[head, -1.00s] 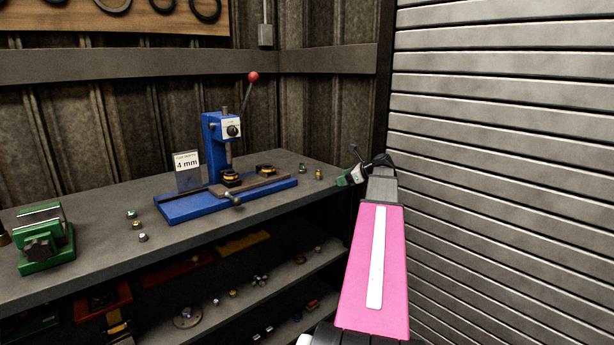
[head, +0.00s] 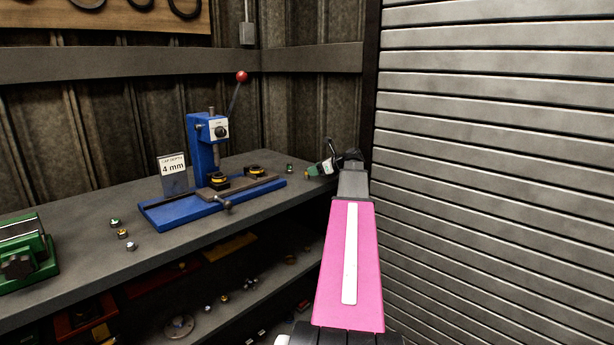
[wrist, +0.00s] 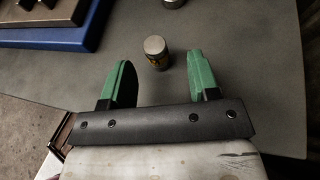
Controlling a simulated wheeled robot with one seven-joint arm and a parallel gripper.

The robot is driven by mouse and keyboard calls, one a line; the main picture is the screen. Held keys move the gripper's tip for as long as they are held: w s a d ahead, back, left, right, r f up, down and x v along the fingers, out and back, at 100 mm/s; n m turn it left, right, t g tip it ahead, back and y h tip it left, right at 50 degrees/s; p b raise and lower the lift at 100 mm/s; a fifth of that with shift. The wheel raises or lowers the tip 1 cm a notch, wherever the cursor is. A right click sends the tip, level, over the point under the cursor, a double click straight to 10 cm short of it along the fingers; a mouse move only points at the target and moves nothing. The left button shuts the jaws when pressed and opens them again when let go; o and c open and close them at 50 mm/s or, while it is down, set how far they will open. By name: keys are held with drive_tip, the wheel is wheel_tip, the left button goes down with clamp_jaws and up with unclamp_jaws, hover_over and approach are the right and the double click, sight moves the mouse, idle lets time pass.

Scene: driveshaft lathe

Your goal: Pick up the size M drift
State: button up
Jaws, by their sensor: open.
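A small upright cylinder with a grey top and an orange-yellow band (wrist: 156,53), likely a drift, stands on the bench in the wrist view. Its size letter is not readable. My gripper (wrist: 160,62) is open, its two green fingers spread on either side of the cylinder near their tips, with clear gaps. A second small cylinder (wrist: 174,3) is cut off at the top edge; a small green-marked piece (head: 290,168) stands left of my gripper (head: 322,168) in the head view.
Several small pieces (head: 122,234) stand left, near a green vise (head: 25,255). A slatted wall (head: 490,170) rises close on the right.

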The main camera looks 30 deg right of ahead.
sight(307, 174)
drive_tip(key=x, duration=0.4)
drive_tip(key=shift+a+r, duration=0.15)
drive_tip(key=shift+a, duration=0.1)
clamp_jaws()
drive_tip(key=shift+r, duration=0.1)
